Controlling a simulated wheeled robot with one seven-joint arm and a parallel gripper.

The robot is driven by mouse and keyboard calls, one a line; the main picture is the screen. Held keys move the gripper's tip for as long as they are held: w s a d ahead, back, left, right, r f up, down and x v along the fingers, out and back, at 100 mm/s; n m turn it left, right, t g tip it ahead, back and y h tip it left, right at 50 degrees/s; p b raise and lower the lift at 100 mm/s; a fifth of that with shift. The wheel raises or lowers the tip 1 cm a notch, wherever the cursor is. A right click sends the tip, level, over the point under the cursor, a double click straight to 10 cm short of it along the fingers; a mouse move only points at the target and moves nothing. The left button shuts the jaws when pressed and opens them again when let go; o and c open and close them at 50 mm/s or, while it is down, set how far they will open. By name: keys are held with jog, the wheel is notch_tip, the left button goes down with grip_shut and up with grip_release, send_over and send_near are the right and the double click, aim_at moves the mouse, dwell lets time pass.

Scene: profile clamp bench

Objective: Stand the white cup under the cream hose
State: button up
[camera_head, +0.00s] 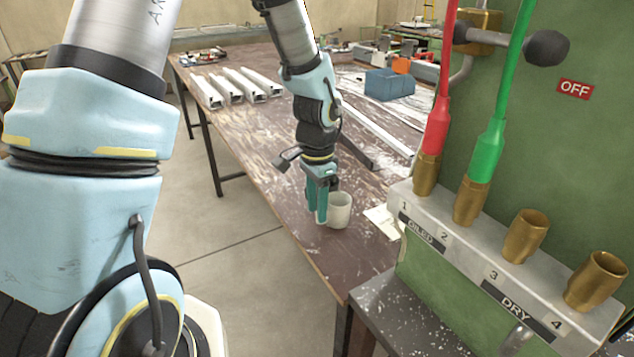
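A white cup (340,210) stands upright on the brown bench near its front edge, left of the green machine. My gripper (318,214) points down at the cup's left side, its teal fingers low by the cup wall. The fingers overlap in this view, so I cannot tell whether they touch or hold the cup. No cream hose is in view. A red hose (437,122) and a green hose (490,150) run down into brass sockets numbered 1 and 2.
Brass sockets 3 (526,236) and 4 (596,281), marked DRY, have open tops. The green machine (590,160) bounds the right. White profiles (240,84) and a blue box (389,83) lie farther back. A paper (383,222) lies right of the cup.

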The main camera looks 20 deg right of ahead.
notch_tip(320, 180, up, 9)
jog(key=b, duration=0.1)
jog(key=a+n+t, duration=0.1)
jog(key=a+n, duration=1.3)
jog(key=a, duration=1.2)
jog(key=shift+s+f+n+t, duration=0.3)
jog(key=shift+f+n, duration=0.05)
jog(key=shift+n, duration=0.05)
